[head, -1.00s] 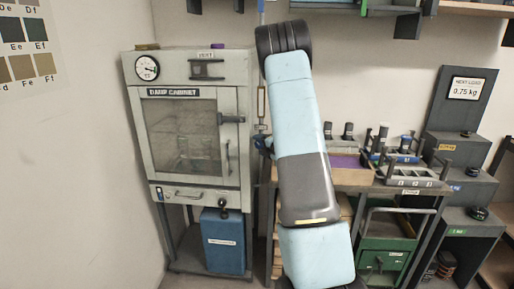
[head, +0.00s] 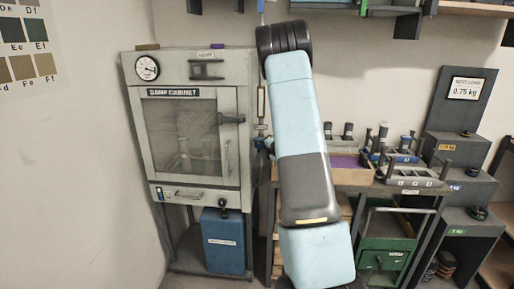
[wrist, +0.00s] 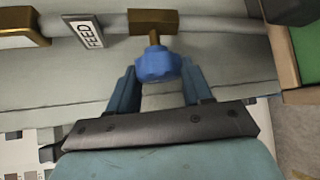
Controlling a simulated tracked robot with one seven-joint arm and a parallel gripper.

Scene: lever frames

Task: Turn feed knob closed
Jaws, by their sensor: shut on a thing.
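The blue feed knob (wrist: 157,66) sits on a short brass stem below a brass valve body (wrist: 153,20) on a pale pipe, in the wrist view. A white FEED label (wrist: 86,32) is on the pipe to its left. My gripper (wrist: 160,72) is shut on the knob, with one blue finger on each side of it. In the head view my arm hides most of the gripper and the knob.
The damp cabinet (head: 200,70) with a glass door stands left of my arm, over a blue box (head: 223,240). A bench (head: 400,190) with trays and weights is to the right. A wooden edge (wrist: 284,55) is close on the right in the wrist view.

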